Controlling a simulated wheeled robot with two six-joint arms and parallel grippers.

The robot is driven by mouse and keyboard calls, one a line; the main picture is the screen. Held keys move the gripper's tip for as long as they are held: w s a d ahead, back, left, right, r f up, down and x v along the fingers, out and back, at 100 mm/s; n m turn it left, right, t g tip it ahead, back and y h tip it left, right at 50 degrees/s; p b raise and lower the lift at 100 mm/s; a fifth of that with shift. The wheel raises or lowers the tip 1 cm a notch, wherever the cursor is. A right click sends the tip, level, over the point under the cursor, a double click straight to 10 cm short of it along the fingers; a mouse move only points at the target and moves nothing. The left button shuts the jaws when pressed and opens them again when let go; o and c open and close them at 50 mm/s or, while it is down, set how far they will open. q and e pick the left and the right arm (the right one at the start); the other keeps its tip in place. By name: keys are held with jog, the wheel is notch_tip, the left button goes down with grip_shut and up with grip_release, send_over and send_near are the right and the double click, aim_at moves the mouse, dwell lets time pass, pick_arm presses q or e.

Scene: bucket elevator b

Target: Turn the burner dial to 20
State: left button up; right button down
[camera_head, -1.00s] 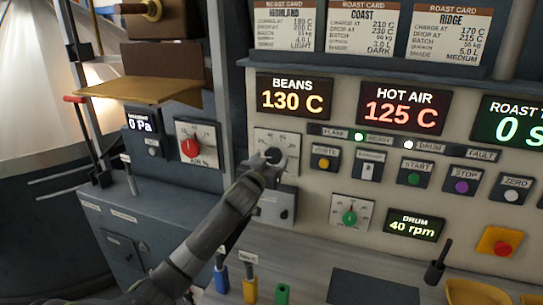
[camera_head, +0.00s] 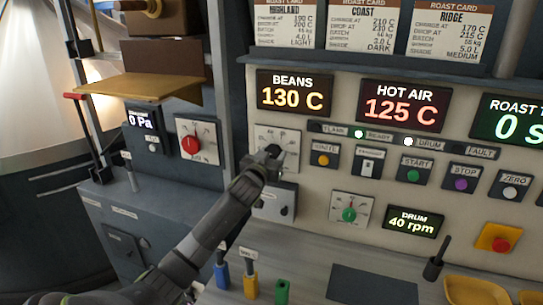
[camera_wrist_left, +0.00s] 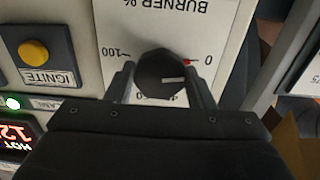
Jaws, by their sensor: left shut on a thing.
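The burner dial is a black round knob (camera_wrist_left: 161,72) on a white plate (camera_head: 290,137) labelled BURNER %. In the left wrist view the plate appears upside down, with 0 at the right and 100 at the left. The knob's white line points right, a little off the red mark beside the 0. My left gripper (camera_head: 269,156) is at the dial in the head view. In the wrist view its fingers (camera_wrist_left: 163,84) stand on both sides of the knob, shut on it. The gripper hides much of the plate in the head view. My right gripper is not in view.
The ignite button (camera_head: 323,160) is just right of the dial. A small switch box (camera_head: 278,203) sits below it, and a red dial (camera_head: 191,145) is to the left. The green drum dial (camera_head: 349,214) is lower right. Coloured-handled tools (camera_head: 250,285) stand on the counter below.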

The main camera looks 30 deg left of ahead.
pick_arm(q)
jog(key=shift+m, duration=0.3)
jog(key=m+p, duration=0.2)
jog(key=m, duration=0.2)
jog(key=shift+r+m, duration=0.1)
jog(key=shift+m, duration=0.3)
jog(key=shift+m+p, duration=0.55)
jog(key=shift+m, duration=0.55)
jog(key=o, duration=0.9)
jog(key=shift+o, duration=0.2)
